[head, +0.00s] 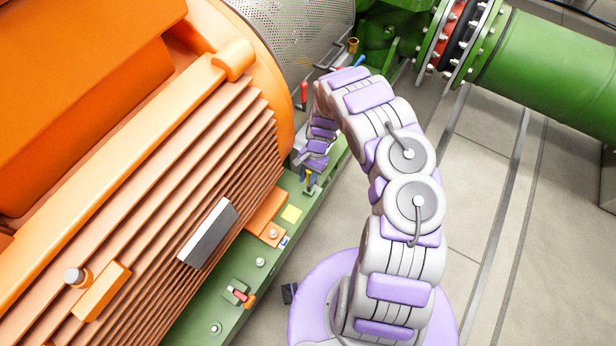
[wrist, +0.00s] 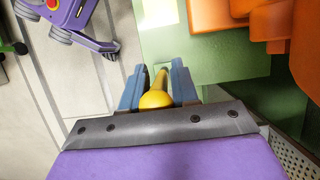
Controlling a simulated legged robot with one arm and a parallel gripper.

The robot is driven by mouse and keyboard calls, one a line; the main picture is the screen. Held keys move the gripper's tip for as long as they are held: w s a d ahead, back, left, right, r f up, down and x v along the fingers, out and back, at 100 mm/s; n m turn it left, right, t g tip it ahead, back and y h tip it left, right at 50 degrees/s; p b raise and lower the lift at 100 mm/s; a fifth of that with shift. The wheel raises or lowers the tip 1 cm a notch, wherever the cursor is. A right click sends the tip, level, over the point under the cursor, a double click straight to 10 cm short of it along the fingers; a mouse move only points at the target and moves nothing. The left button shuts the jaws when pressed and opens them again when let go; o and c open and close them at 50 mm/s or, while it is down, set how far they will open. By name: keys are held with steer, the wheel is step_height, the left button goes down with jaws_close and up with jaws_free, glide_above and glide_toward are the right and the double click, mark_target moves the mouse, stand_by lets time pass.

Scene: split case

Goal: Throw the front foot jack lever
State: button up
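A lever with a round yellow knob (wrist: 155,99) stands between the blue fingers of my gripper (wrist: 157,84) in the wrist view. The knob fills the gap, and the fingers look shut on it. Its thin yellow stem runs down towards a pale patch on the green base. In the head view my gripper (head: 309,178) is low beside the orange machine, over the edge of the green base, and a bit of yellow shows at its tip. I cannot tell from any label which foot jack this lever belongs to.
The orange finned machine (head: 190,190) stands close on the left, on the green base (head: 262,262). A red-handled lever (head: 303,92) stands beyond my gripper. A small red-orange handle (head: 243,297) is nearer. A green pipe (head: 550,65) is at upper right. Grey floor (head: 490,190) is open right.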

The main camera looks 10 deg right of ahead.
jaws_close()
steer(key=shift+d, duration=0.1)
stand_by(0.3)
